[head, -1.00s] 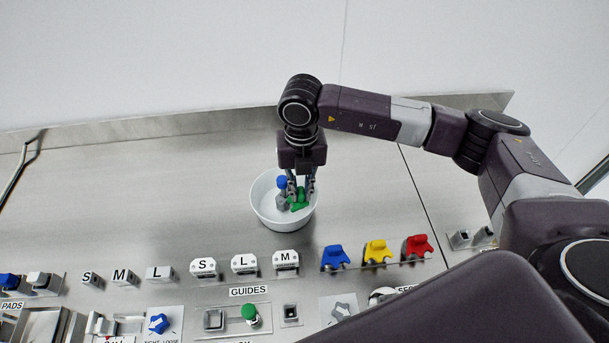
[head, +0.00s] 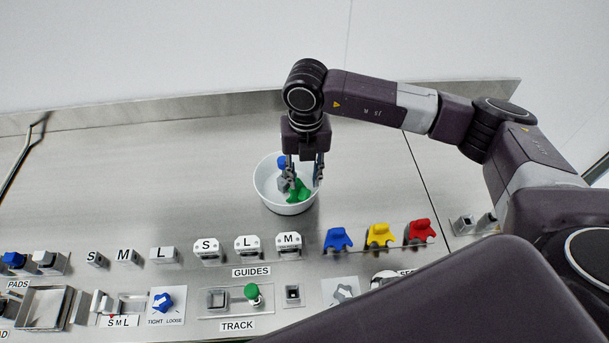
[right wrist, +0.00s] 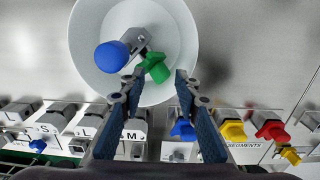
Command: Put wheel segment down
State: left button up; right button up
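A green wheel segment (head: 297,190) lies in a white bowl (head: 263,198) on the steel counter. It also shows in the right wrist view (right wrist: 155,67), beside a grey part with a blue knob (right wrist: 111,56). My right gripper (head: 304,184) points down over the bowl. In the right wrist view its fingers (right wrist: 157,82) stand wide apart, with the green segment between and beyond the tips and nothing gripped. My left gripper is not in view.
Blue (head: 338,238), yellow (head: 379,235) and red (head: 420,231) segments stand in a row right of the bowl. White guides marked S, L, M (head: 247,247) stand in front. The counter left of the bowl is clear.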

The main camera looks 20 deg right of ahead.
aim_at(305, 188)
jog(key=shift+r+p, duration=0.55)
notch_tip(305, 188, up, 12)
jog(key=b, duration=0.4)
jog(key=shift+s+f, duration=0.1)
jog(key=shift+f, duration=0.1)
